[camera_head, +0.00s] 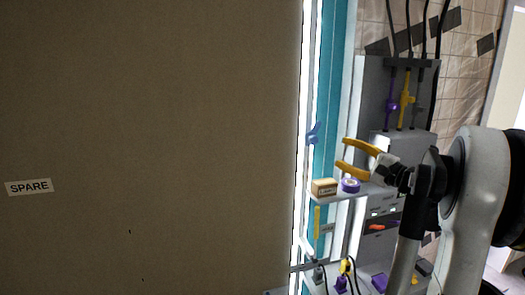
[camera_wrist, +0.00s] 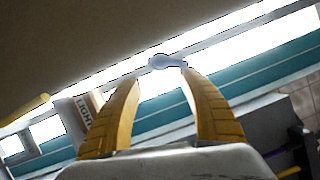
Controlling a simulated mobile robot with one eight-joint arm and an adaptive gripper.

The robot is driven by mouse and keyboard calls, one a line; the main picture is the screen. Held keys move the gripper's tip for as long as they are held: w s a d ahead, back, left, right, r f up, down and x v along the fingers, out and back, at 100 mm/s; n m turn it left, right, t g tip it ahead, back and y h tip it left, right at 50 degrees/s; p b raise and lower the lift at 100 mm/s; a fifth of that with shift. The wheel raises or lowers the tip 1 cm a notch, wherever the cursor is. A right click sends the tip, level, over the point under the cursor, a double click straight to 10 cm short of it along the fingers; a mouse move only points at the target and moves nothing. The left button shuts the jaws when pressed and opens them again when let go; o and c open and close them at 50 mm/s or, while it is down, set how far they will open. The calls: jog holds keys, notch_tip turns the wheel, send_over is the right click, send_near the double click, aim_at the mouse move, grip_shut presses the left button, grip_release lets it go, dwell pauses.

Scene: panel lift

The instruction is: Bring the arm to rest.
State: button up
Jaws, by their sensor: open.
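My gripper (camera_head: 345,156) shows in the head view with its two yellow fingers spread apart and nothing between them. It is in front of the teal strip, just right of the large brown panel's edge. In the wrist view my gripper (camera_wrist: 160,88) is also open, and a small pale blue-grey part (camera_wrist: 167,62) shows beyond the fingertips. The same kind of blue part (camera_head: 314,133) is on the strip above and left of the fingers in the head view. My arm comes in from the right.
A large brown panel (camera_head: 150,120) with a SPARE label (camera_head: 29,187) fills the left. A small shelf (camera_head: 345,194) below my gripper holds a tan box (camera_head: 324,187) and a purple roll (camera_head: 350,185). A grey cabinet with cables and purple and yellow connectors (camera_head: 405,100) stands behind.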

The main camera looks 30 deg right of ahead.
jog(key=w+a+f+n+g+y+b, duration=0.1)
jog(key=w+a+f+n+g+b, duration=0.15)
jog(key=a+f, duration=0.45)
jog(key=w+a+f+n+g+y+b, duration=0.1)
jog(key=a+f+n+g+b, duration=0.15)
jog(key=a, duration=0.85)
jog(key=s+a+f+n+g+b, duration=0.2)
jog(key=s+a+f+b, duration=0.1)
jog(key=a+f, duration=0.4)
jog(key=s+a+f+n+g+b, duration=0.25)
jog(key=a+f, duration=0.25)
jog(key=a, duration=0.4)
jog(key=s+a+f+n+g+h+b, duration=0.1)
jog(key=s+a+f+n+b, duration=0.3)
jog(key=s+f, duration=0.4)
jog(key=s+a+f+n+g+h+b, duration=0.1)
jog(key=s+a+f+n+h+b, duration=0.2)
jog(key=s+f, duration=0.5)
jog(key=shift+s+a+f+n+h+b, duration=0.3)
jog(key=shift+a+f+n+b, duration=0.35)
jog(key=shift+a+n+b, duration=0.35)
